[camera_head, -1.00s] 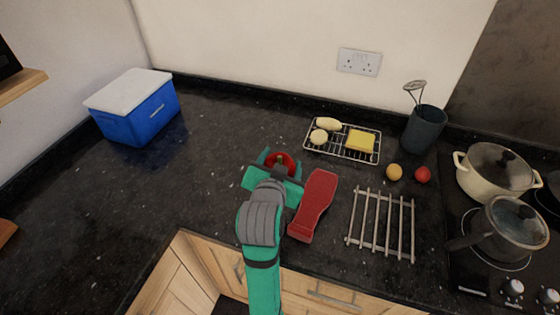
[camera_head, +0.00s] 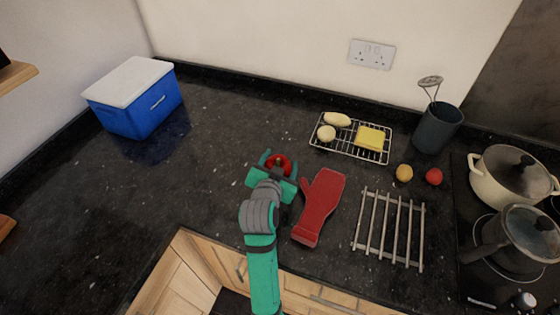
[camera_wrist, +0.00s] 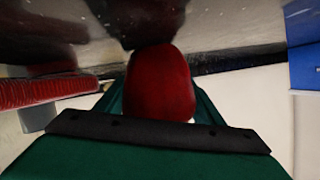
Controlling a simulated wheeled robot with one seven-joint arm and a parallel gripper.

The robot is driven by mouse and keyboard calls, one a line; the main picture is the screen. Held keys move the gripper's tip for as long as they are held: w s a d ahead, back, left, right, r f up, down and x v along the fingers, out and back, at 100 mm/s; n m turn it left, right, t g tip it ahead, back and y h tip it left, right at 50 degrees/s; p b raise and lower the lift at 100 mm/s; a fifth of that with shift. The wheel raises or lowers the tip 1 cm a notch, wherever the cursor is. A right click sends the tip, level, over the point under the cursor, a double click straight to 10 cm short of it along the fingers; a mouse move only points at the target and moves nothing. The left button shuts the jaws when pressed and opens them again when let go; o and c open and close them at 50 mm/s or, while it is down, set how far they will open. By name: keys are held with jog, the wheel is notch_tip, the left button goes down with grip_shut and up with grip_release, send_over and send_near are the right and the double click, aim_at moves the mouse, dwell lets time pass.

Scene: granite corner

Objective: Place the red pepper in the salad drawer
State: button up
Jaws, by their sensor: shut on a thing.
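The red pepper (camera_head: 278,162) is between the fingers of my gripper (camera_head: 278,161), over the dark counter, left of the red oven mitt. In the wrist view the pepper (camera_wrist: 160,85) fills the space between the fingers, and my gripper is shut on it. I cannot tell how far it is above the counter. No salad drawer is clearly in view. Wooden drawer and cupboard fronts (camera_head: 325,296) show below the counter edge, all closed as far as I can see.
The oven mitt (camera_head: 319,207) lies close right of my gripper. A metal trivet (camera_head: 389,229), a wire rack (camera_head: 350,149) with food, a utensil pot (camera_head: 437,128) and pans (camera_head: 519,236) are further right. A blue cool box (camera_head: 139,105) stands back left. The counter between is clear.

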jog(key=shift+s+a+f, duration=0.1)
jog(key=shift+s+a, duration=0.05)
jog(key=shift+a, duration=0.05)
jog(key=o, duration=0.7)
jog(key=shift+f, duration=0.1)
jog(key=shift+o, duration=0.6)
jog(key=shift+d, duration=0.1)
